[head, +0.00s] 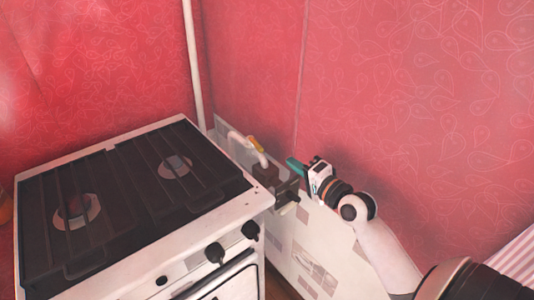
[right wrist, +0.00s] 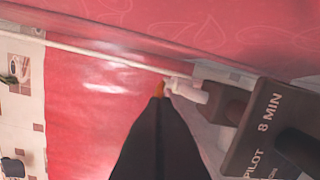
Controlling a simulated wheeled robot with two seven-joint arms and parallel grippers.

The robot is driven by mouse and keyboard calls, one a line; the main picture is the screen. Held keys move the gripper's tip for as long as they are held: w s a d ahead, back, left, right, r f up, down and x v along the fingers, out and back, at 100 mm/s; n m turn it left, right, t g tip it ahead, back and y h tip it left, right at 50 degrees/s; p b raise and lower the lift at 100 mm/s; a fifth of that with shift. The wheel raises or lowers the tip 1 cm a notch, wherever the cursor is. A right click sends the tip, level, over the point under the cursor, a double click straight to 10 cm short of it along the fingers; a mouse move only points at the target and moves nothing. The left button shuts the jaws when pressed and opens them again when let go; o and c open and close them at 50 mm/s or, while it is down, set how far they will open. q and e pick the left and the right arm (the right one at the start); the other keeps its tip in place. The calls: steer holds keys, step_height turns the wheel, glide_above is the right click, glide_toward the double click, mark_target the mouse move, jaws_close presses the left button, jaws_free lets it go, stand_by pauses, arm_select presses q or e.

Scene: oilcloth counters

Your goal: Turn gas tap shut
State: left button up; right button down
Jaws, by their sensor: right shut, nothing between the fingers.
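The gas tap's small orange-yellow handle (head: 257,145) sits on a bent white pipe (head: 238,137) by the wall, behind the stove's right side. In the right wrist view the handle (right wrist: 160,88) shows just beyond my fingertips, beside the white pipe end (right wrist: 187,90). My right gripper (head: 290,161) is shut and empty, its fingers pointing left towards the handle. In the head view a gap shows between fingertips and handle. In the right wrist view the dark fingers (right wrist: 160,103) partly overlap the handle's lower end; contact cannot be told. My left gripper is out of view.
A grey control box (right wrist: 265,125) marked "PILOT" and "8 MIN" stands close to the fingers; it shows below them in the head view (head: 287,191). The white stove (head: 262,202) with black grates fills the left. Red walls (head: 400,100) rise behind.

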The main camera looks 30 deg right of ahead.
mark_target(255, 144)
steer(key=w, duration=1)
steer(key=shift+a+f+p, duration=0.2)
steer(key=shift+a+p, duration=0.1)
